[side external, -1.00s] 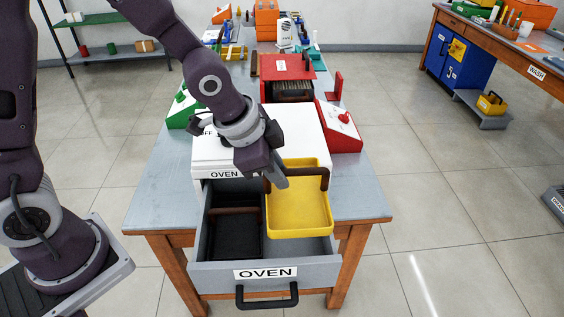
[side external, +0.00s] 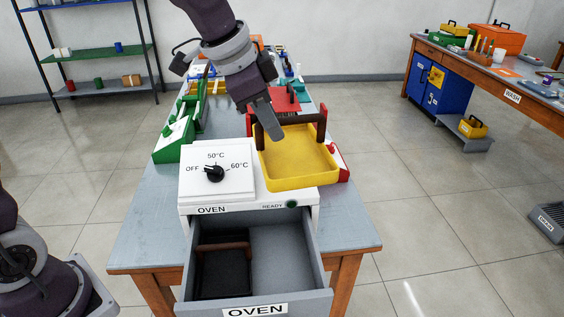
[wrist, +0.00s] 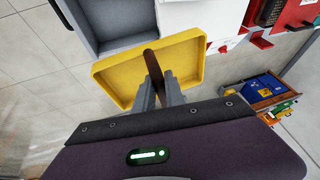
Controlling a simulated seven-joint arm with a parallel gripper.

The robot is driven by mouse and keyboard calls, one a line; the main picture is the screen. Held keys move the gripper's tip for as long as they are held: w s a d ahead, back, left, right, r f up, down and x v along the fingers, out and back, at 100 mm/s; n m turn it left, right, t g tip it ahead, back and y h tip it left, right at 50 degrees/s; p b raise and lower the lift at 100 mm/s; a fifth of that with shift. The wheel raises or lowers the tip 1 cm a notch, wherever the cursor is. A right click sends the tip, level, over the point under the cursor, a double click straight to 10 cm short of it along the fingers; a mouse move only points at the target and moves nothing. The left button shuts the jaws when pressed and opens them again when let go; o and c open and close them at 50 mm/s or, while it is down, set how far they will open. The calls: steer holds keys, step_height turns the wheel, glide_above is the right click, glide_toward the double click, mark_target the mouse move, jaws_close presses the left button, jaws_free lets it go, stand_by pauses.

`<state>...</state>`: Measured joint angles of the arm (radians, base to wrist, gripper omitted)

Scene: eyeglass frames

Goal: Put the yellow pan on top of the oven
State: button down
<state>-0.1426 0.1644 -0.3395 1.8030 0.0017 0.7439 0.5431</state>
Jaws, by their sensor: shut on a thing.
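The yellow pan (side external: 303,172) has a dark brown arched handle (side external: 308,119). My gripper (side external: 268,122) is shut on this handle. The pan hangs over the right part of the white oven (side external: 229,180) and covers some of its top. I cannot tell exactly how high it is above the oven. In the wrist view, the fingers (wrist: 160,90) pinch the handle in front of the yellow pan (wrist: 112,72). The oven's top has a black dial (side external: 214,173) on the left side.
The oven's grey drawer (side external: 285,265) is pulled open, with a black pan (side external: 224,272) in its left part and its right part empty. A green box (side external: 174,138) stands behind left. Red units (side external: 339,160) are right and behind. Open floor lies around the table.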

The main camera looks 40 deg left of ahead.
steer(key=w+a+n+y, duration=0.2)
steer(key=w+a+n, duration=0.1)
steer(key=w+a, duration=0.9)
steer(key=f, duration=1)
steer(key=d+f, duration=0.1)
steer(key=f, duration=0.5)
steer(key=shift+w, duration=0.4)
steer(key=c, duration=1.4)
jaws_free()
steer(key=v, duration=1.2)
steer(key=shift+s+a, duration=0.15)
